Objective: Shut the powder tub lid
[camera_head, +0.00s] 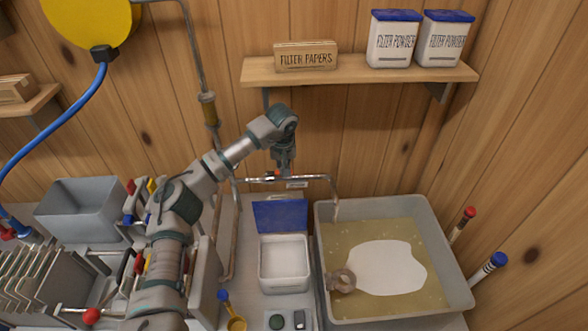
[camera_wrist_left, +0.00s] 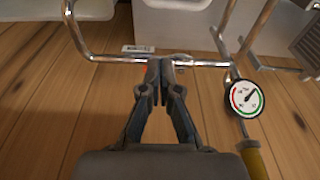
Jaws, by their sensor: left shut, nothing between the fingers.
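The powder tub (camera_head: 284,272) is a white, square open box on the counter in the head view. Its blue lid (camera_head: 280,216) is hinged at the back and stands open, tilted up toward the wall. My left gripper (camera_head: 284,173) is above and behind the raised lid, pointing down close to the metal pipe. In the left wrist view the left gripper (camera_wrist_left: 164,66) has its fingers together and empty, with the pipe (camera_wrist_left: 110,58) by the tips. I cannot tell whether it touches the pipe. My right gripper is not in view.
A grey pan of amber liquid (camera_head: 457,280) stands right of the tub. A yellow scoop (camera_head: 236,323) lies in front left. A shelf (camera_head: 360,71) holds filter papers and two closed filter powder tubs. A gauge (camera_wrist_left: 246,98) hangs beside the pipe in the wrist view.

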